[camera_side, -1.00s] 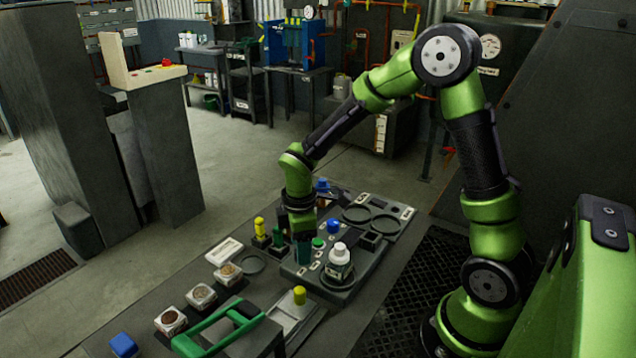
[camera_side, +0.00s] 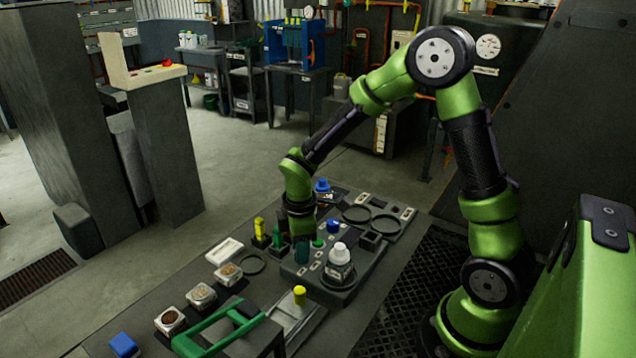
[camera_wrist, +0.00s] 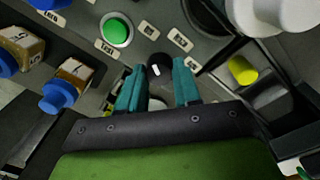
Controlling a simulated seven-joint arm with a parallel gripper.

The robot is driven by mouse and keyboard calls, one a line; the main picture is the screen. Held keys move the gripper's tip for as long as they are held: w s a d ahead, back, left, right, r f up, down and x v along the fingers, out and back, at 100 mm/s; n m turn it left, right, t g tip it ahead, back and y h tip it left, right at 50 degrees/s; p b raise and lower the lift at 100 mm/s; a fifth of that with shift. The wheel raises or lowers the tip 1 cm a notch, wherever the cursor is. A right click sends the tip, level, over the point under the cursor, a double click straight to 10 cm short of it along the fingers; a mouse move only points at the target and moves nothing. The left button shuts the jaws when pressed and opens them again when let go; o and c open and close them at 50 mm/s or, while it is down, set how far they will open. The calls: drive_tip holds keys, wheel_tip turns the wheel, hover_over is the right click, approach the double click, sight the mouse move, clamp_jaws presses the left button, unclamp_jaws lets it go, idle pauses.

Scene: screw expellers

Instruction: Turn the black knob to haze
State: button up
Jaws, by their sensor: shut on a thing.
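The black knob (camera_wrist: 156,67) shows in the wrist view as a small round dark piece with a white mark, on the grey panel (camera_wrist: 128,65). My gripper (camera_wrist: 158,72) has two teal fingers, one on each side of the knob, shut on it. Small white labels (camera_wrist: 181,41) sit around the knob; their words are too small to read surely. In the side view my gripper (camera_side: 302,251) points down at the panel, and the knob is hidden behind the fingers.
A green button (camera_wrist: 116,31) is left of the knob. Blue-capped containers (camera_wrist: 60,94) stand at the left. A white bottle (camera_side: 339,262) stands on the panel to the right of my gripper. A green-handled tool (camera_side: 215,335) and several small sample boxes (camera_side: 202,296) lie nearer the camera.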

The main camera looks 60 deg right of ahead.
drive_tip(key=shift+m, duration=0.3)
drive_tip(key=m, duration=0.5)
drive_tip(key=shift+m, duration=0.4)
drive_tip(key=m, duration=0.5)
drive_tip(key=shift+g, duration=0.3)
drive_tip(key=o, duration=1.1)
drive_tip(key=shift+w, duration=0.1)
drive_tip(key=shift+c, duration=0.2)
wheel_tip(320, 180, up, 17)
drive_tip(key=shift+a, duration=0.4)
